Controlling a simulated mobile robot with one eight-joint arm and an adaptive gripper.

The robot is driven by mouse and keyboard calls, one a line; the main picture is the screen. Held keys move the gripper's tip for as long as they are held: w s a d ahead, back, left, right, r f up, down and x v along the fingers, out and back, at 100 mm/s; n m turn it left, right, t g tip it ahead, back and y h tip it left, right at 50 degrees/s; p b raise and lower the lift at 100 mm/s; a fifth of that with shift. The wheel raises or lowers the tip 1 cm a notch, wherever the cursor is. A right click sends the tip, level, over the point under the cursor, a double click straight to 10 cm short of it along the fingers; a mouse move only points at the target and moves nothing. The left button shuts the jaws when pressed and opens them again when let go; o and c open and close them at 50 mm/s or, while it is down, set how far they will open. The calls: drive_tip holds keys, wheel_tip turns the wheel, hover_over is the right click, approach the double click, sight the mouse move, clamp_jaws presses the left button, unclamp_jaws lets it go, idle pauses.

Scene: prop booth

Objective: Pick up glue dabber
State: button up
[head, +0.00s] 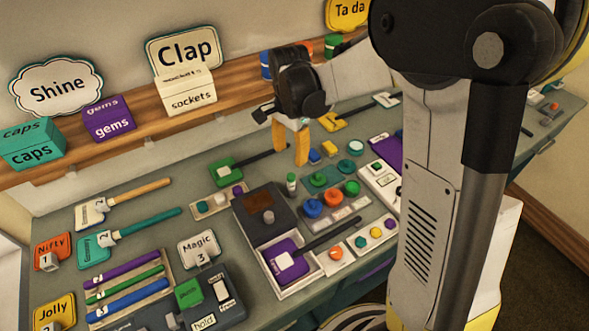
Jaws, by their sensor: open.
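My gripper (290,152), with two yellow-orange fingers, hangs over the bench just behind and above the bottle in the picture. The fingers are apart and nothing shows between them. The fingertips appear apart from the bottle, but their exact height above the bench is hard to tell.
A dark box with a white tray (297,284) holding a purple paddle stands in front. A green paddle (224,171) lies left of my gripper, its black handle reaching towards the fingers. A green plate (320,181) with coloured knobs nearby sits right. A wooden shelf (135,124) runs behind.

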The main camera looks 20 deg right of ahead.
sight(291, 176)
drive_tip(key=f, duration=0.3)
drive_tip(key=f+b, duration=0.1)
drive_tip(key=shift+s+a+f, duration=0.1)
drive_tip(key=shift+a+f, duration=0.15)
drive_tip(key=shift+a, duration=0.05)
drive_tip(key=f, duration=0.2)
drive_tip(key=f+b, duration=0.1)
drive_tip(key=f, duration=0.1)
drive_tip(key=f+b, duration=0.1)
drive_tip(key=f, duration=0.1)
drive_tip(key=shift+d, duration=0.25)
drive_tip(key=shift+s+r, duration=0.1)
drive_tip(key=shift+r, duration=0.05)
drive_tip(key=shift+c, duration=0.2)
clamp_jaws()
